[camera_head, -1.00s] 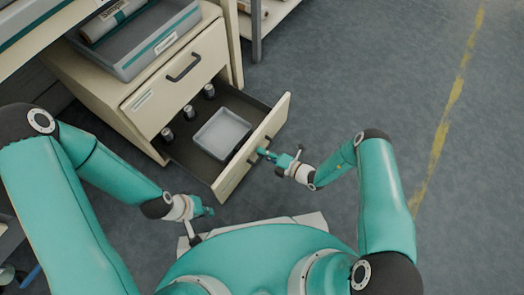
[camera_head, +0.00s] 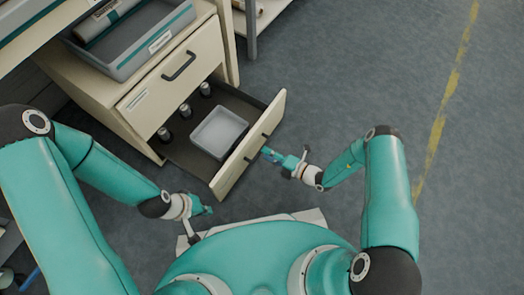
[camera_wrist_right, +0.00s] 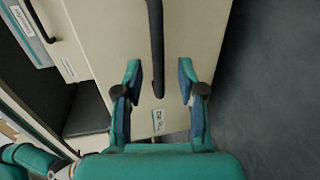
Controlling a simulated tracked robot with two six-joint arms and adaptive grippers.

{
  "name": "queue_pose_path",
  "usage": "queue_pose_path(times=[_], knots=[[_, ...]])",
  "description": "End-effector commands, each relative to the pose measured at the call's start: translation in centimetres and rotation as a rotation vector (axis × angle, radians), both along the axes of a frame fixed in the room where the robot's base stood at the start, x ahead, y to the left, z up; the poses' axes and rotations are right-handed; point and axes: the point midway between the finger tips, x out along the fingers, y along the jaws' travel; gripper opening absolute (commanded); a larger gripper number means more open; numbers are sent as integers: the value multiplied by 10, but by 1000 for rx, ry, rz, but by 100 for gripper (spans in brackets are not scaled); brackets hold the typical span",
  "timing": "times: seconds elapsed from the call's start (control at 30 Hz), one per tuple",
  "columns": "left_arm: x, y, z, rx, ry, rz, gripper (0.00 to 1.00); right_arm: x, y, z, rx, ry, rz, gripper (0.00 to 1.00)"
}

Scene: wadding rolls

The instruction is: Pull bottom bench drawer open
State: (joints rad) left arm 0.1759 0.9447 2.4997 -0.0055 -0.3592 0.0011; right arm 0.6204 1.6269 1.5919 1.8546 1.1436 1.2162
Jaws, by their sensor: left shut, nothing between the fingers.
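The bottom bench drawer (camera_head: 250,146) stands pulled out from the cream bench cabinet (camera_head: 126,76), with its inside showing. It holds a light grey tray (camera_head: 219,132) and several small dark cylinders (camera_head: 186,111). My right gripper (camera_head: 268,153) is just in front of the drawer front. My left gripper (camera_head: 209,210) is shut and empty, low and left of the drawer front.
The upper drawer (camera_head: 175,72) is closed. A grey bin (camera_head: 135,40) with a roll (camera_head: 103,18) sits above it. A shelf leg (camera_head: 250,35) stands behind. Open floor (camera_head: 350,80) lies to the right, with a yellow line (camera_head: 436,130).

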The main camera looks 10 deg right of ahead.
Motion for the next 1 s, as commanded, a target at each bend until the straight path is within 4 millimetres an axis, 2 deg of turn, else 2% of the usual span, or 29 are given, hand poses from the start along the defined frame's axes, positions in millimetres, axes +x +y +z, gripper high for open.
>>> queue_pose_path(times=[0.03,0.2,0.4,0.6,1.0], knots=[[0,0,0,0,0,0,0,-7,-10,2,-1,2,-5,39],[0,0,0,0,0,0,0,-31,-33,8,0,3,-5,39],[0,0,0,0,0,0,0,-51,-52,14,-1,4,0,39],[0,0,0,0,0,0,0,-57,-57,16,-1,2,3,39],[0,0,-1,0,0,0,0,-57,-57,16,0,2,2,39]])
